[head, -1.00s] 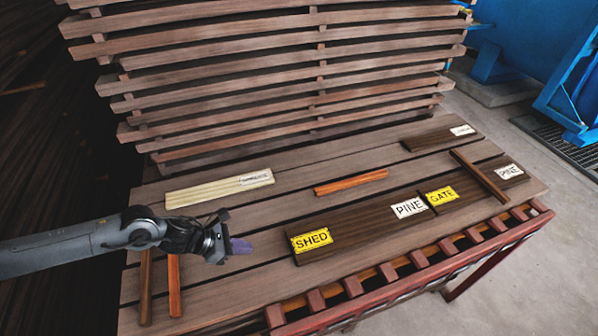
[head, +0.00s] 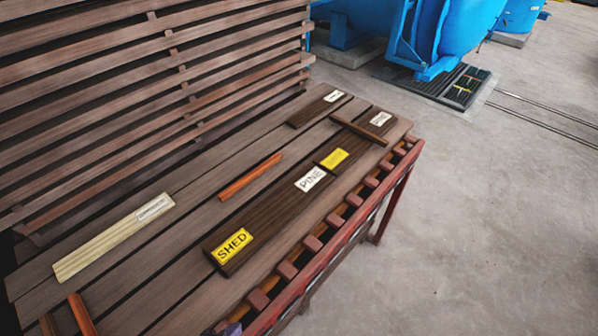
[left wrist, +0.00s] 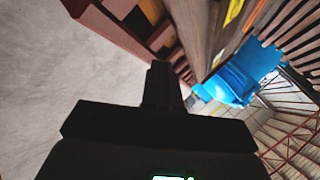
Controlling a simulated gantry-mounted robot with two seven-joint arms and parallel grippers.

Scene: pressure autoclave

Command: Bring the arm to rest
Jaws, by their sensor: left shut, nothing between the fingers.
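My left gripper (head: 232,329) shows only as a small purple tip at the bottom edge of the head view, beside the front rail of the wooden bench. In the left wrist view the dark fingers (left wrist: 161,85) are together with nothing between them, above the pale floor beside the bench edge. The rest of my left arm is outside the head view. My right gripper is in neither view.
The slatted bench (head: 170,290) carries a dark board with a yellow SHED label (head: 233,245), a pale board (head: 100,243), and loose sticks such as an orange-brown one (head: 250,177). Stacked timber stands behind. Blue equipment (head: 440,40) stands at the back; open concrete floor (head: 490,230) lies right.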

